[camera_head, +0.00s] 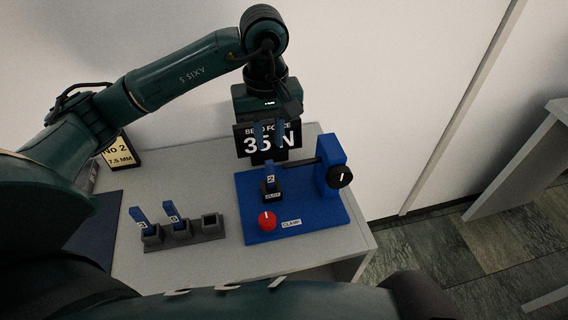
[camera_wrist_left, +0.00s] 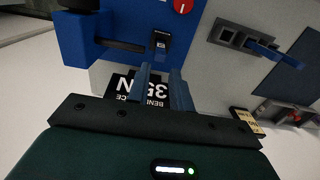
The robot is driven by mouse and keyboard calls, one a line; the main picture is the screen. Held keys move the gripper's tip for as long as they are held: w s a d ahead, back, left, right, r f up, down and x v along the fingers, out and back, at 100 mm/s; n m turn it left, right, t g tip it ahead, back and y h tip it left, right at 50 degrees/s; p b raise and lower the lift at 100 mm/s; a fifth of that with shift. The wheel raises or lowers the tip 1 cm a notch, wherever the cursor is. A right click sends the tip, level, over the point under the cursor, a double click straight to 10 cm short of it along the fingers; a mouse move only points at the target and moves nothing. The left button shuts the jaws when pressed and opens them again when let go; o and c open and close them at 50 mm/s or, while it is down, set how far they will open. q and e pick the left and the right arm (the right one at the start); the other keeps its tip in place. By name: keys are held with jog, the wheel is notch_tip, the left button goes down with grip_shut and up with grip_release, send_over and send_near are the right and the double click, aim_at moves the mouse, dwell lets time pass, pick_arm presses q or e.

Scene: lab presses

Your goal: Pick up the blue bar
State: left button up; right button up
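A blue bar marked 2 (camera_head: 270,174) stands upright in a small black holder (camera_head: 272,196) on the blue clamp fixture (camera_head: 310,214). Other blue bars stand tilted in the grey rack, one marked 3 (camera_head: 139,216) and one beside it (camera_head: 172,211). My left gripper (camera_head: 270,146) points down above the bar marked 2, with its blue fingers apart and nothing seen between them. In the left wrist view, the open fingers (camera_wrist_left: 163,72) point toward the holder (camera_wrist_left: 161,42) on the fixture (camera_wrist_left: 77,35). My right gripper is not in view.
The grey rack (camera_head: 205,236) has an empty socket at its right end. A black force sign (camera_head: 285,146) stands behind the gripper. The table's right edge is near the fixture.

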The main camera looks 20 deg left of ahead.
aim_at(270, 176)
pick_arm(q)
notch_tip(270, 176, down, 7)
jog(key=shift+s+f+b, duration=0.1)
jog(key=shift+s+b, duration=0.05)
jog(key=shift+b, duration=0.75)
jog(key=shift+f, duration=0.35)
jog(key=f, duration=0.1)
jog(key=f+b, duration=0.1)
jog(key=f, duration=0.1)
jog(key=f+b, duration=0.1)
jog(key=shift+w+a+f, duration=0.15)
jog(key=shift+w+a, duration=0.05)
jog(key=shift+w, duration=0.1)
jog(key=shift+f, duration=0.35)
grip_shut()
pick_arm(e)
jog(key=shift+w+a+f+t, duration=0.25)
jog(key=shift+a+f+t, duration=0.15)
